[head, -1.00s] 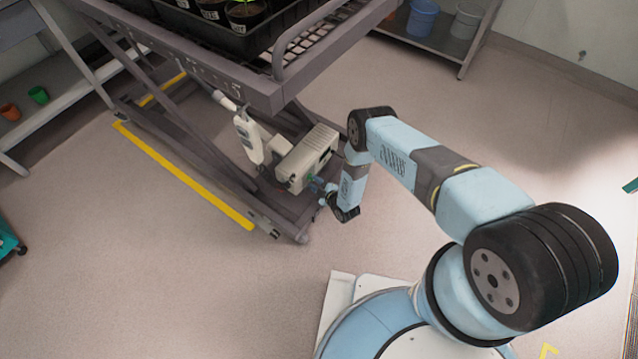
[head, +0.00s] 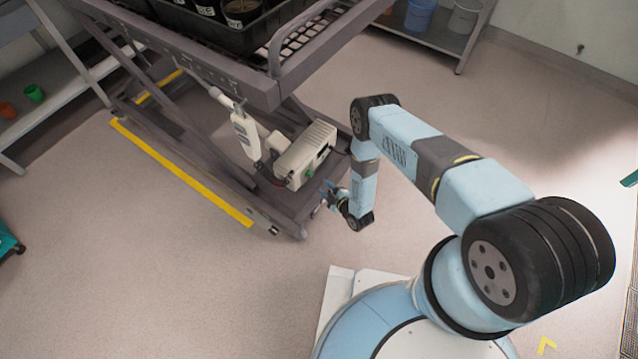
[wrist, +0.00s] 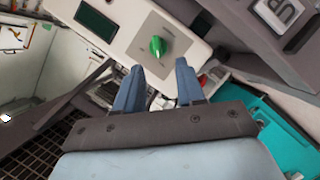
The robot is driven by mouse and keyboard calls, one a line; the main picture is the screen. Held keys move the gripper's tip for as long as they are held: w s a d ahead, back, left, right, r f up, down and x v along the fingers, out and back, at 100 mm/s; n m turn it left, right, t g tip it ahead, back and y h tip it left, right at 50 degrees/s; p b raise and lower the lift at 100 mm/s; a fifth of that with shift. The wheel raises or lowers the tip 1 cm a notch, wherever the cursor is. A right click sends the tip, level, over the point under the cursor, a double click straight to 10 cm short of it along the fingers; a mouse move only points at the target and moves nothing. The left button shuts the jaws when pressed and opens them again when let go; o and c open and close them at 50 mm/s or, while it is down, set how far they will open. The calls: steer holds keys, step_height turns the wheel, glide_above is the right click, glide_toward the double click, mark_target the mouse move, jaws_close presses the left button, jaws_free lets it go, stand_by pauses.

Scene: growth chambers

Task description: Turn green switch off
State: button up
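The green switch (head: 309,173) is a small knob on the front of a pale box low on the lift cart. In the wrist view, the green switch (wrist: 157,46) stands out from the pale panel, its ridge running roughly up and down in the picture. My gripper (head: 327,196) is in front of the box, below and right of the switch in the head view, apart from it. In the wrist view, my gripper (wrist: 158,78) has its two blue fingers spread, with nothing between them and the switch beyond their tips.
A dark display (wrist: 97,20) is on the same panel. A white handset (head: 246,134) hangs beside the box. The cart's platform edge (head: 262,94) overhangs from above, with a tray of pots (head: 262,40) on it. The floor right of my arm is clear.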

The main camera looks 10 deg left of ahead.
steer(key=v, duration=0.5)
steer(key=shift+s+d, duration=0.2)
steer(key=shift+s, duration=0.05)
stand_by(0.3)
